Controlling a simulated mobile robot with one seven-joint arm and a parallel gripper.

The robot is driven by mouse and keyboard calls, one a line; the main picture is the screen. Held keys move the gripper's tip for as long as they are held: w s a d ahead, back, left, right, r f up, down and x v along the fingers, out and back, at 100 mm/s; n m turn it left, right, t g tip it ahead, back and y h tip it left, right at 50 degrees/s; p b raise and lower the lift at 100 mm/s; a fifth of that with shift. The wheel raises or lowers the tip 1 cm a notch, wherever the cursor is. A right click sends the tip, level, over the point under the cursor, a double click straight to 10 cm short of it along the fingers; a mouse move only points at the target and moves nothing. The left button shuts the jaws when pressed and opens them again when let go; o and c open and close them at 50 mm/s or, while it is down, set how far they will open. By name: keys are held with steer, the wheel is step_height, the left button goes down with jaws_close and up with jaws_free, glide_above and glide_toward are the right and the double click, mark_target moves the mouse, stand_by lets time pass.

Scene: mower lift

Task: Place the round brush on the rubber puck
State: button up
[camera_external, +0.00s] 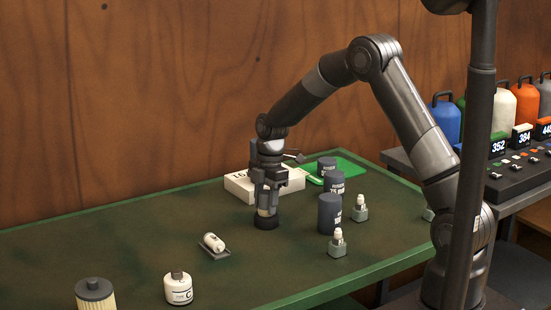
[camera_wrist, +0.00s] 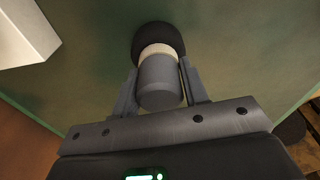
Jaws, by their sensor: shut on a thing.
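My gripper (camera_external: 267,190) points straight down over the green table and is shut on the round brush (camera_wrist: 159,82). The brush shows in the wrist view as a grey cylinder with a cream band at its far end, between the two fingers. In the external view the fingers mostly hide it, and its pale lower part (camera_external: 264,211) shows below them. The black rubber puck (camera_external: 266,222) is directly under the brush; it also shows in the wrist view (camera_wrist: 158,35). The brush looks upright and in line with the puck. I cannot tell whether they touch.
A white box (camera_external: 240,188) stands close behind my gripper. Dark cylinders (camera_external: 330,213) and small grey holders with white bulbs (camera_external: 337,243) stand to the right.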

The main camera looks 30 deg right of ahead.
steer(key=shift+f, duration=0.1)
steer(key=o, duration=1)
steer(key=shift+c, duration=0.2)
steer(key=r, duration=0.4)
steer(key=d+r, duration=0.1)
steer(key=r, duration=0.7)
steer(key=shift+d+r, duration=0.25)
steer(key=s+d+r+m+t, duration=0.2)
steer(key=s+d+r+m, duration=0.1)
steer(key=s+r+m, duration=0.4)
steer(key=s+d+r+m+t, duration=0.1)
steer(key=s+d+r+m, duration=0.1)
steer(key=s+d+r, duration=0.5)
steer(key=s+d+f+m+t+h, duration=0.1)
steer(key=s+m, duration=0.9)
steer(key=s, duration=1)
steer(key=shift+s+d+f+m+t, duration=0.25)
steer(key=shift+d+m+t, duration=0.15)
steer(key=shift+t, duration=0.5)
